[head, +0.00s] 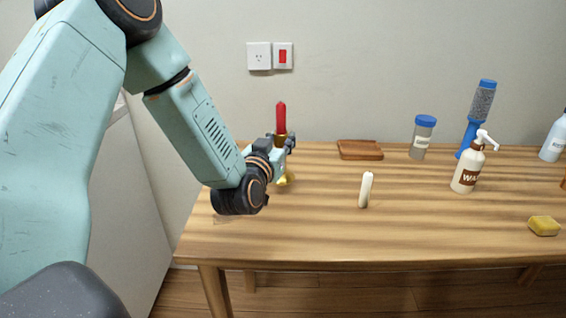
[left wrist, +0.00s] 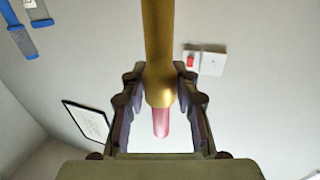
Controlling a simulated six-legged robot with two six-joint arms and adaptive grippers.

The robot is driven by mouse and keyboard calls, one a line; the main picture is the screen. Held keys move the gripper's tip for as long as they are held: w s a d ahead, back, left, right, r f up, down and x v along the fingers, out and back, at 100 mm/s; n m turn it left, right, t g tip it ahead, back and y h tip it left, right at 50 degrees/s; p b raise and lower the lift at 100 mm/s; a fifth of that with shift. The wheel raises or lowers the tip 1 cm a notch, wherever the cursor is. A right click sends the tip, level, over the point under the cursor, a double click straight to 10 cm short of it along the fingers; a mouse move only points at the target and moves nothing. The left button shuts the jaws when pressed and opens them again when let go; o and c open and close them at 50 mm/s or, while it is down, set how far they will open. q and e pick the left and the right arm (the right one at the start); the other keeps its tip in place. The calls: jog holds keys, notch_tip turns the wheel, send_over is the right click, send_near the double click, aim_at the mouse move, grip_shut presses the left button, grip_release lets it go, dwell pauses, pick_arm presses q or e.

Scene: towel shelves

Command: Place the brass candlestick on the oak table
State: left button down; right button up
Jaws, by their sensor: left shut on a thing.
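The brass candlestick (head: 287,179) stands upright at the left back of the oak table (head: 300,233), with a red candle (head: 281,117) in its top. My left gripper (head: 285,146) is around its upper part and hides much of the stem. In the left wrist view the brass stem (left wrist: 158,40) runs between the two fingers of the shut gripper (left wrist: 160,76), with the red candle (left wrist: 161,123) beyond it. The base is low over the table top; I cannot tell whether it touches. My right gripper is not in view.
A white candle-like piece (head: 366,189) stands mid-table. The table's front left is clear. A wall with sockets (head: 259,56) is behind.

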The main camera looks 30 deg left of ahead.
aim_at(288, 177)
pick_arm(q)
jog(key=shift+s+f, duration=0.1)
jog(key=shift+f, duration=0.15)
jog(key=f, duration=0.1)
jog(key=f+b, duration=0.1)
jog(key=f, duration=0.1)
jog(key=shift+d, duration=0.2)
jog(key=shift+a+f, duration=0.1)
jog(key=shift+s, duration=0.1)
jog(key=shift+b, duration=0.3)
jog(key=c, duration=1.4)
grip_release()
jog(key=shift+f, duration=0.1)
jog(key=o, duration=0.3)
jog(key=shift+f, duration=0.1)
jog(key=shift+o, duration=0.5)
